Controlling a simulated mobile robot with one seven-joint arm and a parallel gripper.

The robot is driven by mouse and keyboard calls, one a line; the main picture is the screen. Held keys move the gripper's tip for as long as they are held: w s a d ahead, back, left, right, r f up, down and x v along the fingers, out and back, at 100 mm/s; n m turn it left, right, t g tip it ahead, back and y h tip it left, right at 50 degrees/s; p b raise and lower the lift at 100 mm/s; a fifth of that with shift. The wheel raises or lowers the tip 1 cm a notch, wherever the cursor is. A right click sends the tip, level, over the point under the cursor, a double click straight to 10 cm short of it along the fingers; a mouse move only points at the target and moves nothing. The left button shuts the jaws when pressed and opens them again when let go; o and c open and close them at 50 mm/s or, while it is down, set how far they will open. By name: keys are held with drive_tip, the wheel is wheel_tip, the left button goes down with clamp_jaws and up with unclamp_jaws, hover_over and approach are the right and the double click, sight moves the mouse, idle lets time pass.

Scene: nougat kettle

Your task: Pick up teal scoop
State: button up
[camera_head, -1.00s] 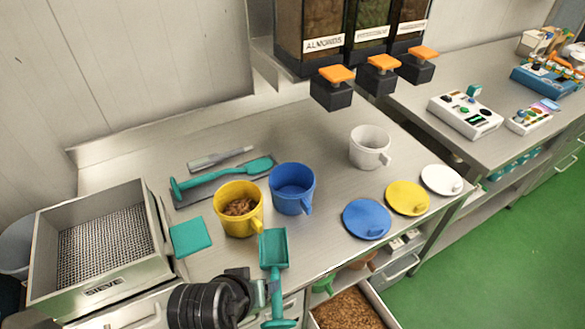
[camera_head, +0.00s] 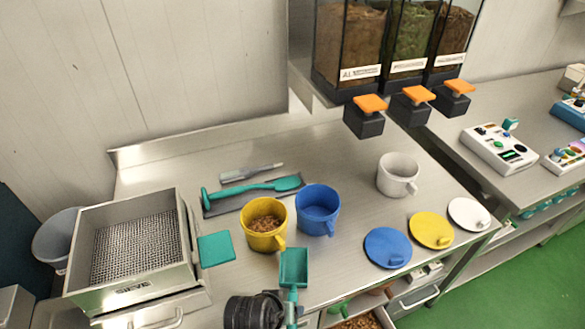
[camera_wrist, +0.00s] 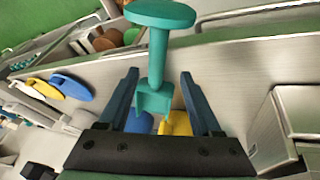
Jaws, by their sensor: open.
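The teal scoop (camera_head: 294,268) is at the counter's front edge, in front of the yellow mug, with its squarish head toward the mugs and its handle running down the picture. My gripper (camera_head: 285,307) is at its handle, low in the head view, partly cut off by the frame. In the wrist view the scoop's handle (camera_wrist: 157,55), with a round disc at its end, stands between the two blue-grey fingers of my gripper (camera_wrist: 158,76). The fingers are open, with a visible gap on each side of the handle.
Close behind are the yellow mug (camera_head: 264,239) with brown contents and the blue mug (camera_head: 317,222). Lids (camera_head: 388,262) lie right.

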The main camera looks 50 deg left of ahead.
drive_tip(key=shift+x, duration=2.05)
drive_tip(key=shift+w+d, duration=0.15)
drive_tip(key=shift+d, duration=0.05)
clamp_jaws()
